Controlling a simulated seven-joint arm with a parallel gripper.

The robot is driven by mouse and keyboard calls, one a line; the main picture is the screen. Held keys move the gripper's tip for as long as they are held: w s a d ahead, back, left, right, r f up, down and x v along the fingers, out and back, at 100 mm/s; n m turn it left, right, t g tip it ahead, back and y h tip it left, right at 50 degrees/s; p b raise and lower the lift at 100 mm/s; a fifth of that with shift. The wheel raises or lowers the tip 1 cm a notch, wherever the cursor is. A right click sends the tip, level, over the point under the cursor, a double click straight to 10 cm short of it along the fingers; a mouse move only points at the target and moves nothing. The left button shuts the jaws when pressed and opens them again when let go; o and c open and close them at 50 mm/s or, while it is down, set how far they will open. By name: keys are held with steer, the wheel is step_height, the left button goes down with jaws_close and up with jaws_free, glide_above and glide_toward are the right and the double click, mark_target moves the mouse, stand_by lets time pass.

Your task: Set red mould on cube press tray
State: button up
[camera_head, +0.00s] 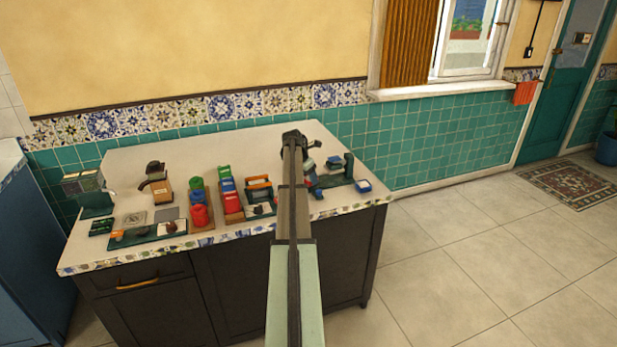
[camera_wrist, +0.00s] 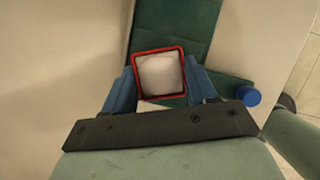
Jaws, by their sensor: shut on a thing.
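The red mould (camera_wrist: 183,68) is a square with a thin red rim and a pale white inside, seen from above in the wrist view. My gripper (camera_wrist: 160,82) is shut on it, with a blue finger at its left and right sides. Behind and below it lies a dark green surface (camera_wrist: 180,20), which looks like the press base. I cannot tell whether the mould touches it. In the head view, my gripper (camera_head: 294,138) is over the right part of the counter, and my arm hides much there. A green press-like device (camera_head: 348,166) stands just right of it.
A blue round knob (camera_wrist: 249,96) shows right of my gripper. The counter's back left (camera_head: 190,150) is clear.

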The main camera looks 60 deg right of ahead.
steer(key=shift+f, duration=0.1)
steer(key=o, duration=0.8)
steer(key=shift+c, duration=0.2)
steer(key=v, duration=1.2)
